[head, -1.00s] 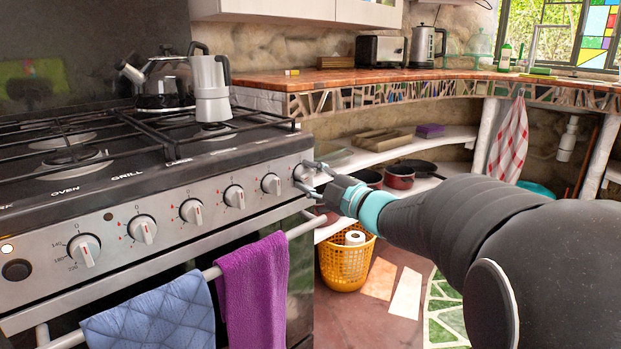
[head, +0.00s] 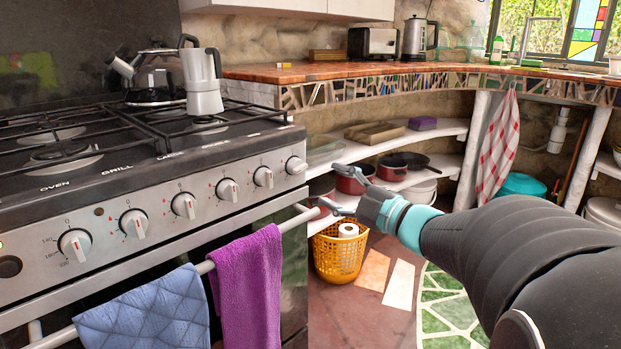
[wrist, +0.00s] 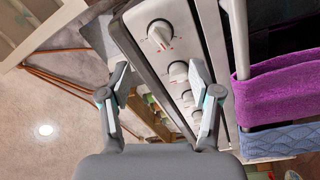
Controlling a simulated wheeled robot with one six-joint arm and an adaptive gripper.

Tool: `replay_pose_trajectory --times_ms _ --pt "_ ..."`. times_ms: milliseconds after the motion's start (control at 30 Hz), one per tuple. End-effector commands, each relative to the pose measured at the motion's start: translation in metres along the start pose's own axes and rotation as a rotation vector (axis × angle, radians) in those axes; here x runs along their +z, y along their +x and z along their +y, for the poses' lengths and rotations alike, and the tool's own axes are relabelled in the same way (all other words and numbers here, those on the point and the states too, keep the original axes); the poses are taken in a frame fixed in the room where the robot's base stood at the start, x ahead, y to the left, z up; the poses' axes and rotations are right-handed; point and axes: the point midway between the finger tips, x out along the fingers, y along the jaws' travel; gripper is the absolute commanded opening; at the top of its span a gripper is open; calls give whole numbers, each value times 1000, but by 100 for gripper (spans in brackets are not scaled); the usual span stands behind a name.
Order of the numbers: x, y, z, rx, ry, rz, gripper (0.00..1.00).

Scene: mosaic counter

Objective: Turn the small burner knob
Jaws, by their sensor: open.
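The stove's front panel carries a row of silver knobs. The rightmost knob (head: 296,165) lies nearest my gripper; its grip ridge looks more sideways than the near-upright ridges of its neighbours, such as the second knob from the right (head: 263,177). I cannot read which knob is labelled for the small burner. My gripper (head: 335,187) is open and empty, to the right of the panel and apart from the rightmost knob. In the wrist view, my gripper's spread fingers (wrist: 158,76) show below a large near knob (wrist: 159,35), with smaller knobs behind it.
A purple towel (head: 246,285) and a blue towel (head: 146,314) hang on the oven handle (head: 294,221) below the knobs. A moka pot (head: 202,82) and a kettle stand on the stove. A yellow basket (head: 338,252) sits beyond my gripper. Open floor lies right of the stove.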

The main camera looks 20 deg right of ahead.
Motion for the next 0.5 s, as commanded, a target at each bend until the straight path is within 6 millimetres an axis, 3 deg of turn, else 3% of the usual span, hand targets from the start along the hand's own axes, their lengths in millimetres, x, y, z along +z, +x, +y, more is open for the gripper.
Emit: replay_pose_trajectory --times_ms 200,500 --pt "1 -21 0 1 -1 -2 63" --pt "0 -26 0 -1 -1 1 63"
